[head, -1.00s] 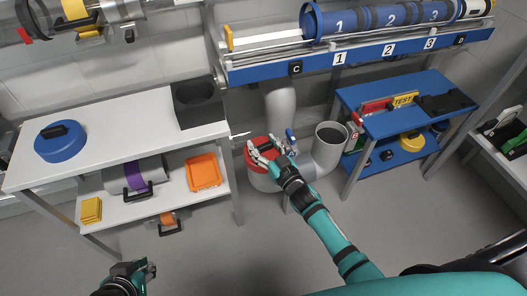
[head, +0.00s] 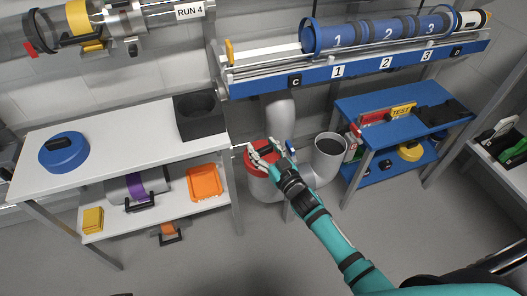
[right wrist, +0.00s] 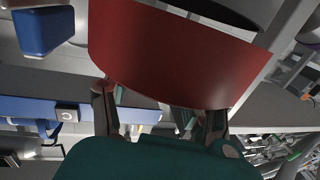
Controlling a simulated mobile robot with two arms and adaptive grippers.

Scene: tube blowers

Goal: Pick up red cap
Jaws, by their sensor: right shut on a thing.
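The red cap (head: 256,169) is at the top of the left upright grey pipe end, below the blue rack. My right gripper (head: 264,153) reaches it from the lower right and is shut on it, with the fingers over its top. In the right wrist view the cap's red side (right wrist: 175,50) fills the upper middle, and the fingers (right wrist: 160,115) reach up to it. I cannot tell whether the cap still touches the pipe. My left gripper is out of view.
An open grey pipe end (head: 329,147) stands just right of the cap. A white shelf table (head: 110,145) with a blue cap (head: 64,153) is at left. A blue table (head: 375,105) is at right. The floor in front is clear.

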